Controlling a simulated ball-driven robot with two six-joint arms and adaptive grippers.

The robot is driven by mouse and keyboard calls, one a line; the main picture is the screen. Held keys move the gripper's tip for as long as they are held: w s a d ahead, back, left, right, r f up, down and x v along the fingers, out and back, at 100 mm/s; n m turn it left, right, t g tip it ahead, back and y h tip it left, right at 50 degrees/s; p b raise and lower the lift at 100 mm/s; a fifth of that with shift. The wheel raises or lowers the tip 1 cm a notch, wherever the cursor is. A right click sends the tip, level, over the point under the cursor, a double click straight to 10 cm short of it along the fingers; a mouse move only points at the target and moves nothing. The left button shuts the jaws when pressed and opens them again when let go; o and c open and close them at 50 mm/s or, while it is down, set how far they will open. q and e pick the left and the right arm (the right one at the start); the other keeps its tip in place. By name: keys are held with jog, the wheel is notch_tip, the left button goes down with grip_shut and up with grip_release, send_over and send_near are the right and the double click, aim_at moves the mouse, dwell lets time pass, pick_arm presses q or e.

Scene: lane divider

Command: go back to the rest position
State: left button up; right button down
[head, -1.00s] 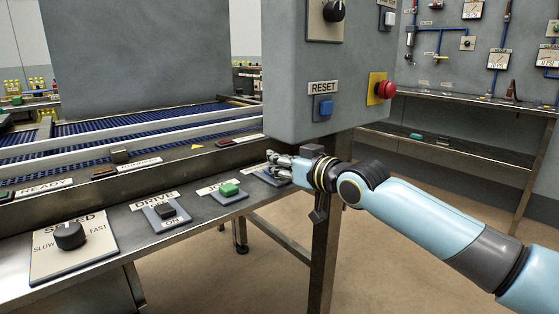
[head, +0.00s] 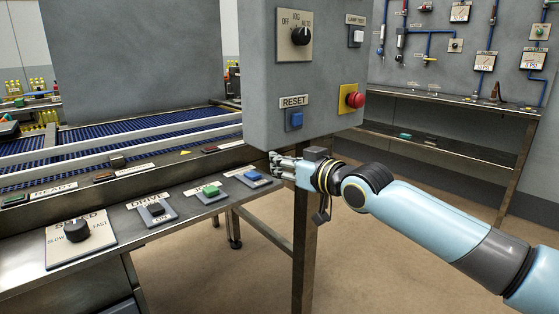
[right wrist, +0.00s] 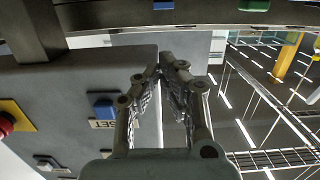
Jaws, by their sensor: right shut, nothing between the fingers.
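My right gripper (head: 280,165) is in front of the sloped control panel (head: 120,225), below the grey control box. Its fingers are together and empty, which also shows in the right wrist view (right wrist: 173,62). A blue button (head: 252,175) on the panel sits just left of the fingertips, with a gap between them. A green button (head: 211,190), a black drive switch (head: 156,209) and a black speed knob (head: 77,230) are further left. My left gripper is not in view.
The grey control box (head: 255,60) hangs above my right gripper, with a blue reset button (head: 296,119) and a red emergency button (head: 355,100). A metal post (head: 304,240) stands below it. Conveyor rails lie behind the panel. Open floor (head: 400,180) is at right.

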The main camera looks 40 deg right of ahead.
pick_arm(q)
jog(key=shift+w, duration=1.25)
pick_arm(e)
jog(key=shift+w+f, duration=0.1)
jog(key=shift+f, duration=0.05)
jog(key=s+f+m+g+h, duration=0.1)
jog(key=s+f+g, duration=0.2)
jog(key=s+f, duration=0.7)
jog(key=s+f+m+g, duration=0.1)
jog(key=s+f+g, duration=0.25)
jog(key=f, duration=1.15)
jog(key=s+f+g+h, duration=0.1)
jog(key=s+f+g, duration=0.1)
jog(key=s+f, duration=0.85)
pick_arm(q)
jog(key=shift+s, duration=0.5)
pick_arm(e)
jog(key=s+a+f+g, duration=0.2)
jog(key=s+f, duration=0.4)
jog(key=s, duration=0.4)
jog(key=s+a+f+n+g, duration=0.1)
jog(key=s+a+f+g, duration=0.1)
jog(key=s+f, duration=0.4)
jog(key=s+a+f+g, duration=0.2)
jog(key=s+f, duration=0.4)
jog(key=s, duration=0.8)
jog(key=shift+s+f+n+g, duration=0.3)
jog(key=shift+f+g, duration=0.05)
jog(key=shift+g, duration=0.3)
